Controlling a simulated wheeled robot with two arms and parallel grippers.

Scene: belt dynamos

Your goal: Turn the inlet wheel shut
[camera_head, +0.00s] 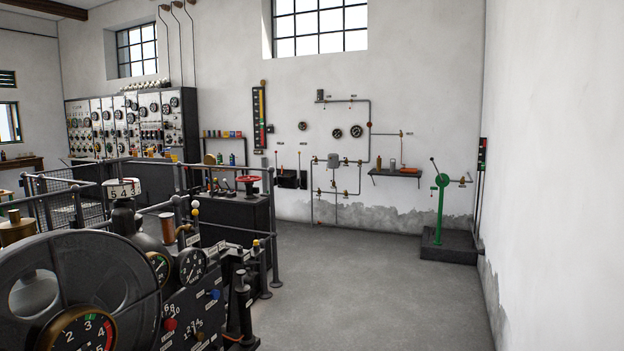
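A small red handwheel (248,180) lies level on top of a dark cabinet, left of the picture's middle. A large dark grey wheel or disc (128,275) with round holes fills the near left corner, partly cut off by the frame edge. I cannot tell from the picture which of these is the inlet wheel, or whether it is open or shut. Neither of my grippers shows in the head view.
A panel with gauges (191,266) and coloured knobs stands beside the large wheel. Grey railings (271,235) border the machinery. A green lever stand (439,210) stands at the right wall. The grey floor (370,290) between is clear.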

